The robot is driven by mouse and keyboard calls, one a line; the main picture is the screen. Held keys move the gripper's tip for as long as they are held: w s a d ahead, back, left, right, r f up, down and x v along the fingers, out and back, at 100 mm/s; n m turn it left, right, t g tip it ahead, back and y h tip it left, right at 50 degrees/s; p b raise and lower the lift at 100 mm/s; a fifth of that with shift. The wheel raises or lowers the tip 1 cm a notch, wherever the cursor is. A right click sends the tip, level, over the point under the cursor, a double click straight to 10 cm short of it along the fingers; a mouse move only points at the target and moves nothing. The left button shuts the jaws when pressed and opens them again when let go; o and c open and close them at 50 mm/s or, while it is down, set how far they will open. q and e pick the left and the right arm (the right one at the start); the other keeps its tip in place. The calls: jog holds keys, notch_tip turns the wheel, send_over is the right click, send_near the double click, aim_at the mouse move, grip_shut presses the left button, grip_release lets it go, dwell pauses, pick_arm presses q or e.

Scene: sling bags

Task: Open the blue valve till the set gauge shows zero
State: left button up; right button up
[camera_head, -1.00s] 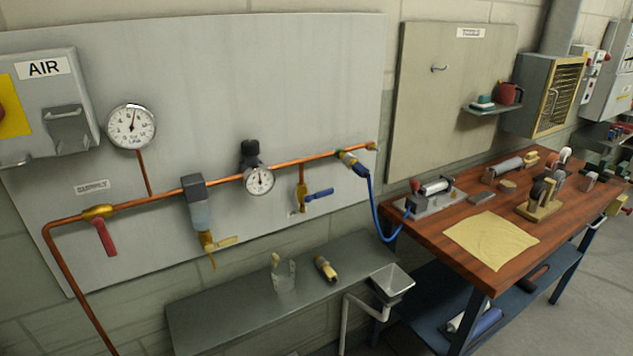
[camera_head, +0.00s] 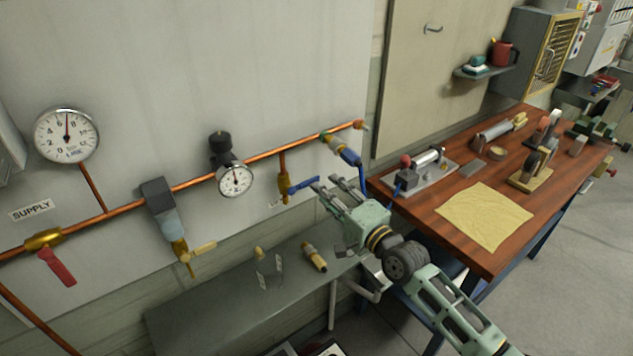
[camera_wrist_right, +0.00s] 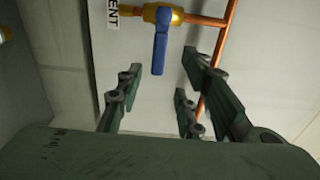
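The blue valve lever (camera_head: 303,184) sits on a brass body at the foot of a short copper drop pipe and points right. In the right wrist view the blue lever (camera_wrist_right: 160,52) hangs from its brass body beside a label reading "VENT", ahead of my fingers. The set gauge (camera_head: 235,180), under a black knob, has its needle pointing roughly up; its numbers are too small to read. My right gripper (camera_head: 328,188) is open and empty, its fingertips close to the lever's free end; contact is not clear. My left gripper is not in view.
A larger gauge (camera_head: 66,135) by the SUPPLY label reads about 6. A red lever (camera_head: 57,266) hangs at left. A filter (camera_head: 162,212) hangs from the copper pipe. A grey shelf (camera_head: 210,318) lies below, with small brass parts. A wooden bench (camera_head: 470,262) stands at right.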

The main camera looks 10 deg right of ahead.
aim_at(304, 185)
jog(key=x, duration=0.4)
jog(key=shift+w+a+f, duration=0.1)
jog(key=shift+w+a, duration=0.05)
jog(key=shift+w, duration=0.25)
grip_shut()
